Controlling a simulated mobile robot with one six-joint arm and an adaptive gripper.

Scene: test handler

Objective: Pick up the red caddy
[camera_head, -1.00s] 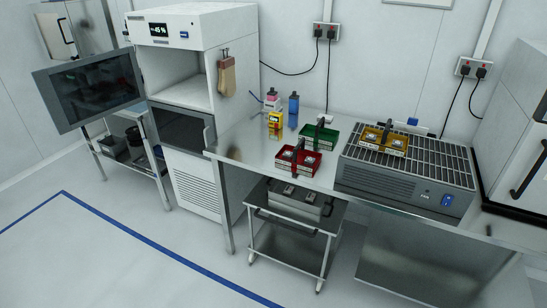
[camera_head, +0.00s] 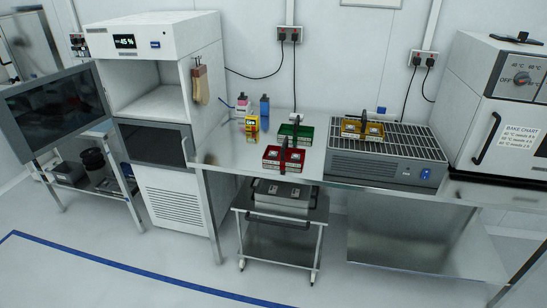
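The red caddy (camera_head: 271,163) stands upright near the front edge of the steel bench (camera_head: 232,158). It is a two-part red tray with a dark upright handle in the middle and pale items in its compartments. A green caddy (camera_head: 304,131) stands just behind it and slightly right. A yellow caddy (camera_head: 351,130) sits on the slatted top of a grey unit to the right. My gripper is not in view.
A yellow container (camera_head: 252,126), a blue bottle (camera_head: 264,112) and a pinkish bottle (camera_head: 242,103) stand behind the red caddy. The grey slatted unit (camera_head: 385,165) bounds the bench on the right, the white cabinet (camera_head: 165,190) on the left. A cart (camera_head: 282,231) stands below. Floor in front is clear.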

